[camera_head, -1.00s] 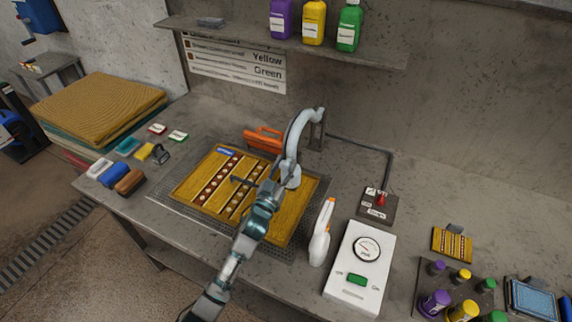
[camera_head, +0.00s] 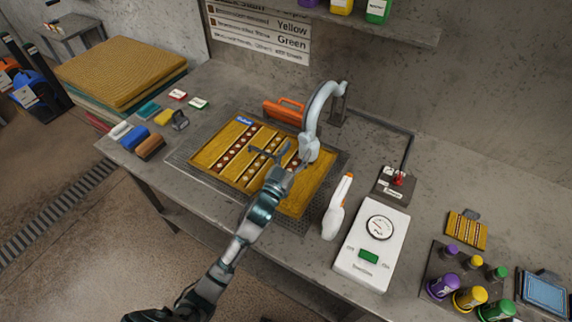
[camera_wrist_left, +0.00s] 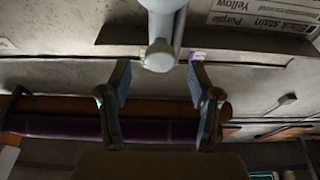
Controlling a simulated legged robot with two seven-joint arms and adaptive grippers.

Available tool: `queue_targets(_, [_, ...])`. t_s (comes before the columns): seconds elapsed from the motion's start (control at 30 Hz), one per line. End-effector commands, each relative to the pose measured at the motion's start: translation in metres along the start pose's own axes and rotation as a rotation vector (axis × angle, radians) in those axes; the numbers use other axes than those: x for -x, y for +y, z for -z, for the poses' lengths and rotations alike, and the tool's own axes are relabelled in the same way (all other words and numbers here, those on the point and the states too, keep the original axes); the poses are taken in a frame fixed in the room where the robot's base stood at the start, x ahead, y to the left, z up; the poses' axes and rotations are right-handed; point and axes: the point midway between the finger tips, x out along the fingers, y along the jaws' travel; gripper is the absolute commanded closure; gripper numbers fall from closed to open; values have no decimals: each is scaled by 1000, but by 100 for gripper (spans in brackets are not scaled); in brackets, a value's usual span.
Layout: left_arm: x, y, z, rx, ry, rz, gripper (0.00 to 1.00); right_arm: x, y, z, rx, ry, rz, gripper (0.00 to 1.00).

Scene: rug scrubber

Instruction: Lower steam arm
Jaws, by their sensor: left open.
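The steam arm (camera_head: 319,104) is a pale grey curved pipe rising from a bracket at the back of the bench. It arches forward, and its head (camera_head: 309,149) hangs over the rug. In the left wrist view its pale rounded end (camera_wrist_left: 159,55) lies ahead of the fingers, centred between them. My left gripper (camera_head: 272,153) is over the rug, beside the steam arm's head, with open fingers. In the left wrist view the open gripper (camera_wrist_left: 156,90) has nothing clasped. Whether a finger touches the head cannot be told. My right gripper is out of view.
A yellow patterned rug (camera_head: 215,152) lies on the bench mesh. A white spray bottle (camera_head: 335,212) and a white gauge box (camera_head: 365,262) stand to the right, with a red-switch box (camera_head: 396,183) behind. An orange-handled tool (camera_head: 284,112) lies behind the rug.

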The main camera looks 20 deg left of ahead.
Motion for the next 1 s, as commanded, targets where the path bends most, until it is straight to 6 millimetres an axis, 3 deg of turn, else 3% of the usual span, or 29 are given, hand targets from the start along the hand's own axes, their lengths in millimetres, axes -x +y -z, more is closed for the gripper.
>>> queue_targets(0.2, [49, 0, 12, 0, -2, 0, 37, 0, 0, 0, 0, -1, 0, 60])
queue_targets(0.4, [73, 0, 18, 0, -1, 1, 37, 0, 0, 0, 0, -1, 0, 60])
queue_targets(1.0, [77, 0, 20, 0, 0, 0, 37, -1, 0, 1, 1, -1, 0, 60])
